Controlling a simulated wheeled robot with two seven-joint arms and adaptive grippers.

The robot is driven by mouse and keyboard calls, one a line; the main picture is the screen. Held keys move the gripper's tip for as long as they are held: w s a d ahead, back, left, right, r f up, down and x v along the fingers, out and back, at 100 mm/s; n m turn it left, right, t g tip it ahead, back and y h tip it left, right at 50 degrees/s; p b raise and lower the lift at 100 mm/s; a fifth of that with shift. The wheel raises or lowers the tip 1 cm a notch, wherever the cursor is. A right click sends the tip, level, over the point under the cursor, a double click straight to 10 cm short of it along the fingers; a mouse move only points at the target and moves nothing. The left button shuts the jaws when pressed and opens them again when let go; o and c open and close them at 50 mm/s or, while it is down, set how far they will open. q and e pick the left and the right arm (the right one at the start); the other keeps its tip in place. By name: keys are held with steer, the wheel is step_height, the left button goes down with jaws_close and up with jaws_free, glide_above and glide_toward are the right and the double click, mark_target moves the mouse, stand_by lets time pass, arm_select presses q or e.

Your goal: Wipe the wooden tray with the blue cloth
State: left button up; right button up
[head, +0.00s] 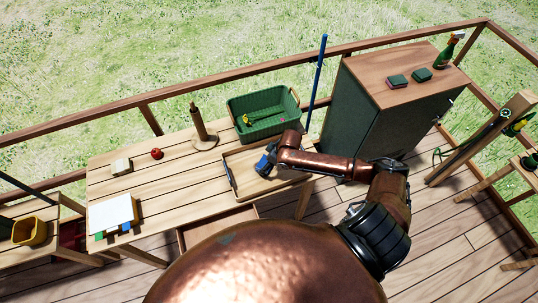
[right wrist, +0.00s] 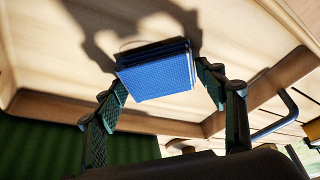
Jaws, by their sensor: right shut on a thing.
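The wooden tray (head: 243,163) lies at the right end of the slatted table, with a dark handle on its left side. My right gripper (head: 264,165) is over the tray, with the arm coming in from the right. In the right wrist view my right gripper (right wrist: 162,82) is shut on the blue cloth (right wrist: 155,72), a folded pad held between its fingers. The tray's pale floor (right wrist: 235,35) lies behind the cloth. Whether the cloth touches the tray is hard to tell. My left gripper is out of view.
A green crate (head: 262,129) stands just behind the tray, beside a wooden post holder (head: 204,140). A red apple (head: 156,154), a small pale box (head: 121,166) and a white board (head: 111,213) are further left. A dark green cabinet (head: 355,110) stands at right.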

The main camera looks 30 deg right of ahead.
steer(key=shift+w+a+f+b, duration=0.1)
steer(key=shift+w+a+b, duration=0.1)
steer(key=shift+a, duration=0.25)
steer(key=shift+w+a+f+b, duration=0.1)
steer(key=shift+a+b, duration=0.05)
steer(key=shift+a, duration=0.25)
steer(key=shift+a+f+b, duration=0.15)
steer(key=shift+a+b, duration=0.2)
steer(key=shift+b, duration=0.3)
steer(key=shift+s+d+r, duration=0.1)
steer(key=shift+d+r, duration=0.15)
steer(key=shift+d+r+p, duration=0.15)
steer(key=shift+d+p, duration=0.25)
steer(key=shift+d, duration=0.05)
steer(key=shift+s+d+p, duration=0.25)
steer(key=shift+d+p, duration=0.15)
steer(key=shift+d, duration=0.25)
steer(key=r+p, duration=0.1)
steer(key=d+r+p, duration=0.1)
steer(key=shift+r+p, duration=0.3)
steer(key=shift+p, duration=0.1)
step_height(320, 180, up, 5)
steer(key=p, duration=0.5)
steer(key=shift+a+r+p, duration=0.1)
steer(key=shift+p, duration=0.3)
